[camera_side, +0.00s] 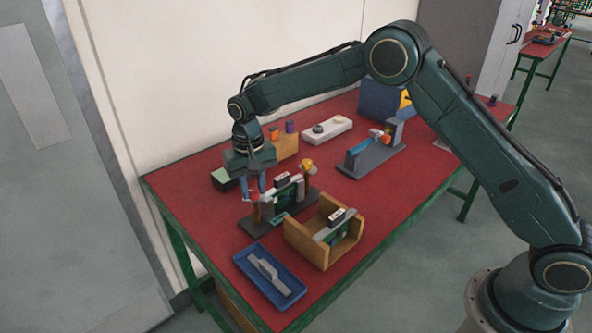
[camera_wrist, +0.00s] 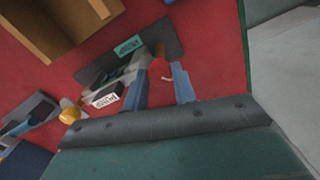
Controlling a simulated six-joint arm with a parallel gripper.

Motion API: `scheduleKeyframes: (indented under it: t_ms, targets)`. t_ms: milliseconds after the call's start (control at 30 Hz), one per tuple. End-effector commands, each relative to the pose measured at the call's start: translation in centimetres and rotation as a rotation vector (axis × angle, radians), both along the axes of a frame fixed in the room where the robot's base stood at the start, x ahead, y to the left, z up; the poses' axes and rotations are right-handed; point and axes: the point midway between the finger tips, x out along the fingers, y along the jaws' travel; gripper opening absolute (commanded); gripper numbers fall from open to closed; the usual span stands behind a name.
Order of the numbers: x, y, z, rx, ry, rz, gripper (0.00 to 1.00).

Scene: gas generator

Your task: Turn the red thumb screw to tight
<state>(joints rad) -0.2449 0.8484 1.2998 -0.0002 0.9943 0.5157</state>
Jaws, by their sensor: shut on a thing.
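The red thumb screw (camera_wrist: 160,72) shows in the wrist view between the two blue fingers of my gripper (camera_wrist: 160,82). A pale mark shows on its face. In the side view, my gripper (camera_side: 254,184) points down at the left end of a fixture, with a bit of the red thumb screw (camera_side: 247,197) visible at the fingertips. My gripper is shut on the screw. The screw sits at one end of the dark-based fixture (camera_side: 262,226), which holds a green and grey unit with a label. The fingers partly hide the screw in the side view.
A wooden box (camera_side: 300,243) and a blue tray (camera_side: 259,279) with a grey part stand in front of the fixture. An orange-yellow knob (camera_side: 307,167) is at the fixture's far end. A grey stand (camera_side: 371,160) and white block (camera_side: 327,129) lie farther back.

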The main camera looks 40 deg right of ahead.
Motion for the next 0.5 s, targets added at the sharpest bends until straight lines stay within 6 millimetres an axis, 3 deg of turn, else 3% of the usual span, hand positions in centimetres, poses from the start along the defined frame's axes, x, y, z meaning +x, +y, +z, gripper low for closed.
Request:
scheduleKeyframes:
  t_ms: [500]
  targets:
    - [0.12,-0.01,0.26,0.002,-0.006,-0.480,0.04]
